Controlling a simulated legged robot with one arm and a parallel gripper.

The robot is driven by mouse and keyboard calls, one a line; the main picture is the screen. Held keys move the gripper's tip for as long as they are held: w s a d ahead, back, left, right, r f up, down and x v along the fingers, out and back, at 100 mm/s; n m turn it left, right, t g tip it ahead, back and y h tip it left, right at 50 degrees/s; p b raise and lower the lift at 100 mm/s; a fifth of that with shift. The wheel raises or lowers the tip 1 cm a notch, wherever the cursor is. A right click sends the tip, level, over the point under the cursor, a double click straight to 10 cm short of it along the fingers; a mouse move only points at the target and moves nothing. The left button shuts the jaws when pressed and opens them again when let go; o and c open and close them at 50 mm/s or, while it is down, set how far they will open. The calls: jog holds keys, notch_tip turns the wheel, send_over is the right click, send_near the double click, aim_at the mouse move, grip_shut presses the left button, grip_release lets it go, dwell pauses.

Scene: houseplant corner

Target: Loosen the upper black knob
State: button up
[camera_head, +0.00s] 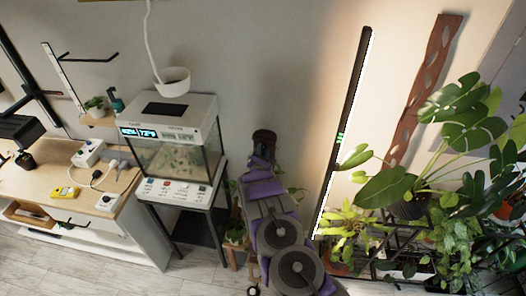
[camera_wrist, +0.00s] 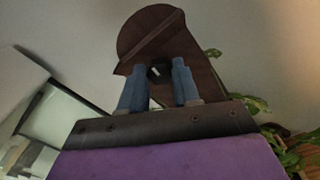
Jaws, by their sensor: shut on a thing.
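In the wrist view, my gripper (camera_wrist: 159,67) reaches up with two blue-grey fingers. In the head view, the dark brown piece (camera_head: 265,137) shows at the far end of my purple and grey arm. My gripper's fingers and the knob are too small or hidden to make out there.
A glass tank (camera_head: 178,150) on a black stand is left of my arm. A wooden desk (camera_head: 50,182) with power strips is farther left. A tall black light bar (camera_head: 350,110) and leafy plants (camera_head: 440,150) are at right. Open wall lies behind the brown piece.

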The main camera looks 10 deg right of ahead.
jog(key=shift+s+a+f, duration=0.1)
jog(key=shift+f, duration=0.25)
jog(key=o, duration=0.9)
jog(key=shift+c, duration=0.2)
jog(key=shift+o, duration=1)
jog(key=shift+r, duration=0.25)
jog(key=v, duration=1.7)
jog(key=shift+a, duration=0.15)
jog(key=shift+b, duration=0.3)
